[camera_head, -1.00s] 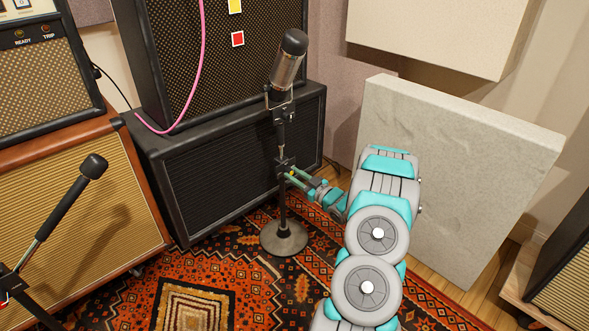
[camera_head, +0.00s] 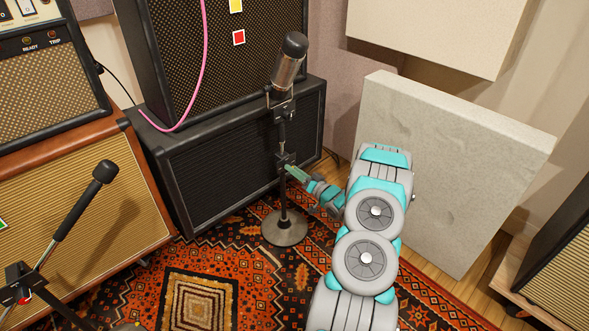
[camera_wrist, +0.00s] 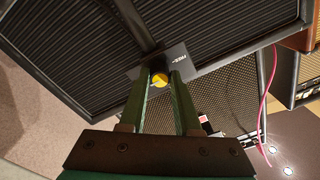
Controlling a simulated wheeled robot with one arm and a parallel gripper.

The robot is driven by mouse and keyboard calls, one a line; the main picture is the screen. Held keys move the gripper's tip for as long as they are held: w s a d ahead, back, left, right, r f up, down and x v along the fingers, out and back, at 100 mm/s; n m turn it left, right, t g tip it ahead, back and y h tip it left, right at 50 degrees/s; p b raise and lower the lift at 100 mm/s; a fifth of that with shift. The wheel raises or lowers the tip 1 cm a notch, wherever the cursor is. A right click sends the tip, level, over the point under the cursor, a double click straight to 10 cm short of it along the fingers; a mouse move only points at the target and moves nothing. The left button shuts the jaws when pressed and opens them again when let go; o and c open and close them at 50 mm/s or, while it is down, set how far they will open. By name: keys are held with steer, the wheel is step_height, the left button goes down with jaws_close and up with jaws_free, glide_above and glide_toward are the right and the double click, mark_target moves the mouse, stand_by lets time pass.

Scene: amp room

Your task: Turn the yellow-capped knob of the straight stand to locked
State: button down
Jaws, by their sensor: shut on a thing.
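The straight stand (camera_head: 283,200) rises from a round base on the rug, with a large microphone (camera_head: 290,62) at its top. Its dark clutch block (camera_head: 285,158) is partway up the pole. In the wrist view the yellow-capped knob (camera_wrist: 160,79) sits on this block (camera_wrist: 196,59), between my fingertips. In the head view the fingers hide the knob.
A black speaker cabinet (camera_head: 240,160) stands close behind the stand. A second microphone (camera_head: 104,172) on a boom stand is at the left. A pale panel (camera_head: 450,170) stands to the right of my arm. A pink cable (camera_head: 203,60) hangs over the upper amp.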

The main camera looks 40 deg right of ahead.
steer(key=shift+m, duration=0.3)
steer(key=c, duration=0.6)
jaws_free()
steer(key=s, duration=0.7)
steer(key=shift+s+d+f+b, duration=0.15)
steer(key=shift+s+d+b, duration=0.15)
steer(key=shift+s+b, duration=0.1)
steer(key=shift+w, duration=0.1)
